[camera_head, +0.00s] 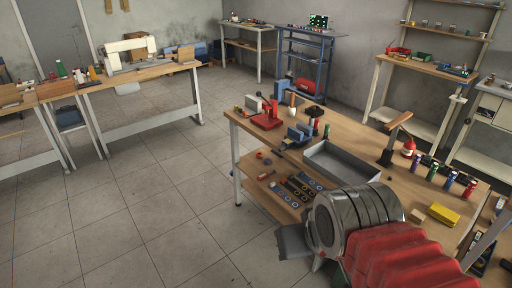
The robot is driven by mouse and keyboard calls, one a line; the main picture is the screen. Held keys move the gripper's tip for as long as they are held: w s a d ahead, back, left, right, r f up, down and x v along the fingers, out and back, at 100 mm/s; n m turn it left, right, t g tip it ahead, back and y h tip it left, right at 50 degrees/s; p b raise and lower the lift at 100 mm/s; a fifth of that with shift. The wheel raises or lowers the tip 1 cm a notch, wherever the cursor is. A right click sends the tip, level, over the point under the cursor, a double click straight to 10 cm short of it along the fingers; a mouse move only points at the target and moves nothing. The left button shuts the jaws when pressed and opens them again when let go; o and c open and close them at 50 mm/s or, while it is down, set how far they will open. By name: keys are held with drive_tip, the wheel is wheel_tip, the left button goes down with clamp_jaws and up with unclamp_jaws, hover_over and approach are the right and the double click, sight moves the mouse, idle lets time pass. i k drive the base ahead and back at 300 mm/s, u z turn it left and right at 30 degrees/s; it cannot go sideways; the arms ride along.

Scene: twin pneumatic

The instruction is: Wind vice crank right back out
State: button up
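A small blue vice (300,132) stands on the wooden workbench (345,140), near its left side. Its crank is too small to make out clearly; a dark part (284,146) sticks out low at the vice's left, near the bench edge. I cannot tell how far the vice's jaws stand apart. My arm, with red bellows and a ribbed metal cylinder, fills the lower right foreground and covers the near part of the bench. No gripper fingers show.
A red hand press (267,117) stands left of the vice. A grey open tray (341,164) lies right of it. Several small bottles, a yellow block (445,215) and a clamp with a wooden handle (394,138) stand farther right. The lower shelf holds parts. Tiled floor is clear at left.

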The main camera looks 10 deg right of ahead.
sight(283, 148)
drive_tip(key=u, duration=0.4)
drive_tip(key=i, duration=1.5)
drive_tip(key=z, duration=0.15)
